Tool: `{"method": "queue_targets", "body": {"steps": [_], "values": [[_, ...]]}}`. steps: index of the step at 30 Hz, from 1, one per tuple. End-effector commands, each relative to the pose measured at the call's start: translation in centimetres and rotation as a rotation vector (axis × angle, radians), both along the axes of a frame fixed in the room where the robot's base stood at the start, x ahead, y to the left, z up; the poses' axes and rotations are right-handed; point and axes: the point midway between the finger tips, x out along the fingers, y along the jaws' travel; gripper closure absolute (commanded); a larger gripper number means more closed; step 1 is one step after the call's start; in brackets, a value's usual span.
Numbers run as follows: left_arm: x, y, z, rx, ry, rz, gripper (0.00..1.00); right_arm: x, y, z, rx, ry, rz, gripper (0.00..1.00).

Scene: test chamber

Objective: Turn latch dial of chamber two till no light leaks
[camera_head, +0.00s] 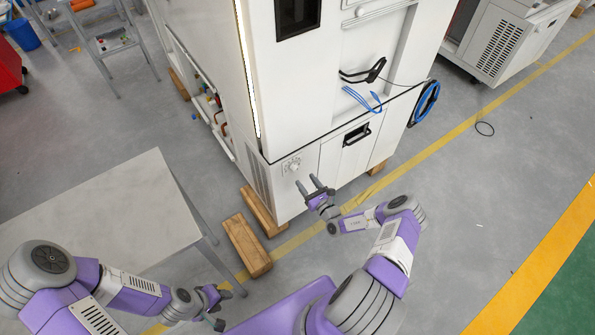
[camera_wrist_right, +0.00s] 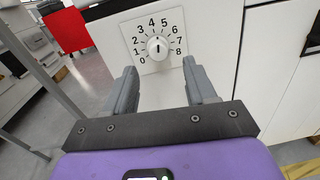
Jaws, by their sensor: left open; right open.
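The latch dial (camera_head: 292,164) is a round white knob on the lower front of the white chamber (camera_head: 305,95). In the right wrist view the dial (camera_wrist_right: 157,47) sits on a plate numbered 0 to 8, its dark mark nearly vertical, roughly towards 4 or 5. A bright strip of light (camera_head: 246,65) runs down the chamber's front left edge. My right gripper (camera_head: 309,183) is open and empty in front of the dial, apart from it; in its wrist view the fingers (camera_wrist_right: 161,75) stand either side below the knob. My left gripper (camera_head: 224,308) is open and empty, low beside the table.
A grey table (camera_head: 110,210) stands left of the chamber. Wooden blocks (camera_head: 246,245) lie at the chamber's foot. Open floor lies to the right.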

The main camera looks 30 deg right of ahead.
Motion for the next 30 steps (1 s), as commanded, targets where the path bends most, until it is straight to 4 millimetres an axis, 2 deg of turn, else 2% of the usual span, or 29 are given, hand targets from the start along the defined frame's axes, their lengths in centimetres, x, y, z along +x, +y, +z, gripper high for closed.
{"method": "queue_targets", "body": {"steps": [6,12,16,23,24,30], "values": [[0.0,0.0,-1.1,0.000,0.000,0.000,0.57,3.5,0.4,-0.1,-0.001,-0.001,0.007,0.44],[0.0,0.0,-1.8,0.000,0.000,0.000,0.57,6.1,0.4,-0.1,0.000,0.001,0.007,0.44],[0.0,0.0,-1.9,0.000,0.000,0.000,0.57,6.8,0.5,0.0,0.002,0.002,0.008,0.44],[0.0,0.0,-1.9,0.000,0.000,0.000,0.57,6.9,0.5,0.0,0.002,0.003,0.007,0.44],[0.0,0.0,-1.9,0.000,0.000,0.000,0.57,6.9,0.5,0.0,0.002,0.003,0.008,0.46],[0.0,0.0,-1.9,0.000,0.000,0.000,0.57,6.8,0.5,0.0,0.002,0.003,0.008,0.76]]}}
